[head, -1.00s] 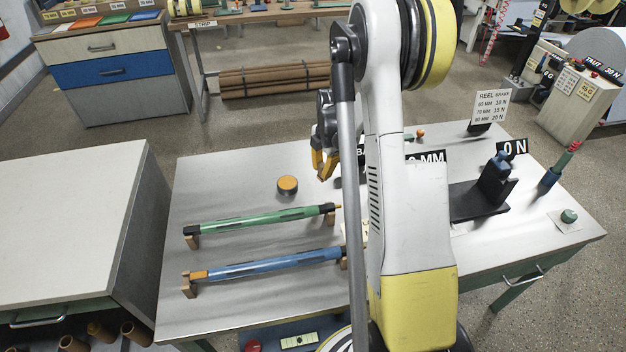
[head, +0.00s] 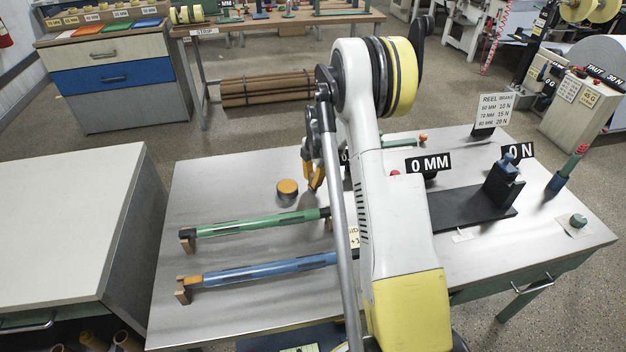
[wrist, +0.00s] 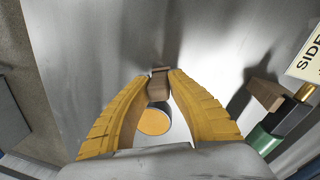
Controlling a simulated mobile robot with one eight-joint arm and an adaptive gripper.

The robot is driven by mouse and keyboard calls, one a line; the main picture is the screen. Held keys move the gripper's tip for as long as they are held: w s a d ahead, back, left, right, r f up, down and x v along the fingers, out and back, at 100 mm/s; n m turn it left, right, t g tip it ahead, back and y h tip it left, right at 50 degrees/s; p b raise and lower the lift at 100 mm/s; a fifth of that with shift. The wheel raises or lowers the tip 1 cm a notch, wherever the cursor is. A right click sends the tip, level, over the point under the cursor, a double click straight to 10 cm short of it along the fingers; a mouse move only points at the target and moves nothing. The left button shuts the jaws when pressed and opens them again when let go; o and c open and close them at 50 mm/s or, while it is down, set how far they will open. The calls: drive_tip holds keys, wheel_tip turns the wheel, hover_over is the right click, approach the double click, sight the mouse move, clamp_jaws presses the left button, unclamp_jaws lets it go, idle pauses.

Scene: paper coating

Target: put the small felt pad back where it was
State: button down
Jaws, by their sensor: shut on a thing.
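My gripper (head: 314,187) is over the far part of the metal table, just right of a round black disc with an orange top (head: 288,187). In the wrist view my yellow fingers (wrist: 160,74) close on a small brown-grey block (wrist: 160,86), which I take for the felt pad. The pad cannot be made out in the head view. Whether the pad touches the table is unclear.
A green bar (head: 260,224) and a blue bar (head: 260,268) lie on wooden rests nearer on the table. A black fixture (head: 470,212) with a "0 MM" sign (head: 429,163) stands to the right. The table's left far part (head: 215,185) is clear.

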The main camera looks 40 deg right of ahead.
drive_tip(key=c, duration=1.4)
unclamp_jaws()
drive_tip(key=shift+f, duration=0.15)
drive_tip(key=shift+o, duration=0.2)
wheel_tip(320, 180, up, 12)
drive_tip(key=s+p, duration=0.2)
drive_tip(key=p, duration=0.2)
drive_tip(key=s+a+r+m+t, duration=0.15)
drive_tip(key=a+r+m, duration=0.25)
drive_tip(key=a+r, duration=0.55)
drive_tip(key=s+a+r+m+t, duration=0.2)
drive_tip(key=s+a+r+m, duration=0.65)
drive_tip(key=s+a, duration=0.45)
drive_tip(key=s+a+m+t, duration=0.2)
drive_tip(key=s+a+m, duration=0.3)
drive_tip(key=s+a, duration=0.1)
drive_tip(key=shift+s+a+f, duration=0.25)
drive_tip(key=shift+s+a, duration=0.1)
drive_tip(key=shift+s, duration=0.5)
